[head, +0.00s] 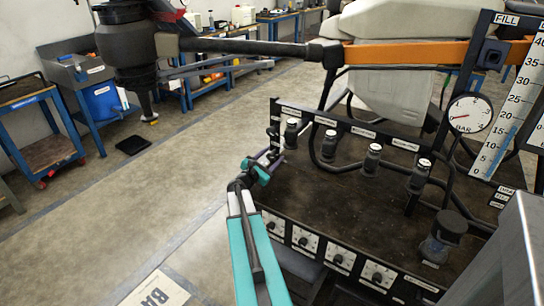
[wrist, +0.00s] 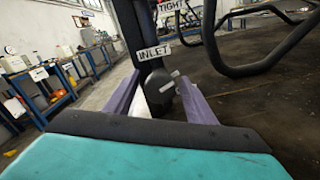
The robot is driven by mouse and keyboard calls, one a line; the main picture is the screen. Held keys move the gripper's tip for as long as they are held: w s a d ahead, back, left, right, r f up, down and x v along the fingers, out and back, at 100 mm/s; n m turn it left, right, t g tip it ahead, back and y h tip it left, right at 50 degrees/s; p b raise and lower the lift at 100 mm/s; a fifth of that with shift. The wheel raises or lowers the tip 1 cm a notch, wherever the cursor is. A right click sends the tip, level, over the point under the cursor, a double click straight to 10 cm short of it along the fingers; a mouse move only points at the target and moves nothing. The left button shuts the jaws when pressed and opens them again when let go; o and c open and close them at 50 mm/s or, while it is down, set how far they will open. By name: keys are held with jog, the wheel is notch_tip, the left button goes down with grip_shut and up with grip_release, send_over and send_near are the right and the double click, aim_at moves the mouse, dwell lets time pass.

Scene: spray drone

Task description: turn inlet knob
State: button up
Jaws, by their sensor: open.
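The inlet knob (wrist: 160,92) is a dark rounded knob below the white INLET label (wrist: 154,52) in the wrist view. My gripper (wrist: 157,84) is open, with one purple finger on each side of the knob. I cannot tell whether either finger touches it. In the head view my gripper (head: 272,157) is at the left end of the bench's black frame. There the knob is small and largely hidden by the fingers and frame.
Several valves with dark bodies, such as one valve (head: 291,131), line the labelled rail to the right. A pressure gauge (head: 469,113) and a level scale (head: 515,105) stand at the right. A drone arm (head: 250,47) crosses above. The floor (head: 190,180) at left is mostly clear.

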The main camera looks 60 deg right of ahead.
jog(key=c, duration=1)
jog(key=shift+c, duration=0.2)
jog(key=shift+f+m+b, duration=0.2)
jog(key=shift+m+b, duration=0.3)
jog(key=shift+b, duration=0.75)
jog(key=m+b, duration=0.3)
jog(key=b, duration=0.3)
jog(key=shift+f, duration=0.1)
jog(key=m+b, duration=0.4)
jog(key=b, duration=0.2)
jog(key=shift+w+b, duration=0.1)
jog(key=shift+b, duration=0.3)
jog(key=shift+r+m+b, duration=0.2)
jog(key=shift+m+b, duration=0.6)
jog(key=shift+b, duration=0.4)
jog(key=shift+r+m+b, duration=0.1)
jog(key=shift+m+b, duration=0.2)
